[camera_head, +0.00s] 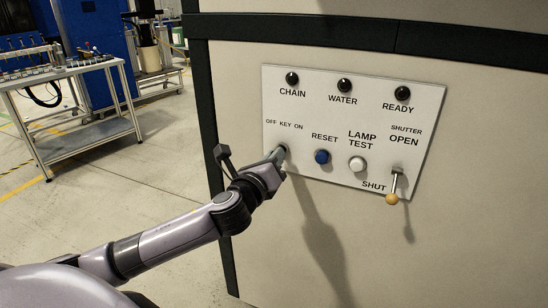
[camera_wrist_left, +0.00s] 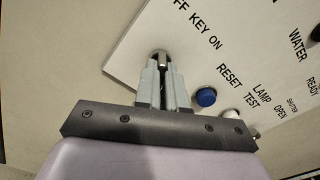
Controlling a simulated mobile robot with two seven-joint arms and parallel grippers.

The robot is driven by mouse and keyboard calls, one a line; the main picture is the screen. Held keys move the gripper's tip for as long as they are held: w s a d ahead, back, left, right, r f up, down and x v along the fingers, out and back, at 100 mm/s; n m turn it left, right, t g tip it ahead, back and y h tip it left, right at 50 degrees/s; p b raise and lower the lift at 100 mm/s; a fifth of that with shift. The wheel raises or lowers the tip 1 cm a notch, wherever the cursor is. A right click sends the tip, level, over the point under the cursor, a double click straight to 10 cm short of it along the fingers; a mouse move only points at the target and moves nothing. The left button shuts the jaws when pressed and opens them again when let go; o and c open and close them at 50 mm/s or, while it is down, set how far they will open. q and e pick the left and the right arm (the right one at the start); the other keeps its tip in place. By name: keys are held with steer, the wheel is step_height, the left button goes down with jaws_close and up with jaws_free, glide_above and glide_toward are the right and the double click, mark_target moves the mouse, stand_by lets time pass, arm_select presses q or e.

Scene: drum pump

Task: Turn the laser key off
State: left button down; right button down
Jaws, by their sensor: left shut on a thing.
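The laser key (camera_wrist_left: 160,54) shows in the left wrist view as a small rounded metal piece at the fingertips, below the OFF KEY ON label. My left gripper (camera_head: 279,153) is at the key position on the white control panel (camera_head: 300,88) in the head view, and its fingers hide most of the key there. In the left wrist view the gripper (camera_wrist_left: 162,72) has its two grey fingers close together, shut on the key. Which way the key is turned cannot be told. My right gripper is not in view.
Right of the key are a blue RESET button (camera_head: 322,157), a white LAMP TEST button (camera_head: 357,164) and a shutter lever (camera_head: 393,188) pointing down toward SHUT. A metal table (camera_head: 75,120) stands far left.

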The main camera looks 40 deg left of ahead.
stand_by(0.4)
arm_select(q)
steer(key=c, duration=1.2)
jaws_free()
steer(key=shift+s, duration=0.1)
steer(key=shift+b+v, duration=0.3)
steer(key=shift+v, duration=3.25)
steer(key=shift+f, duration=0.1)
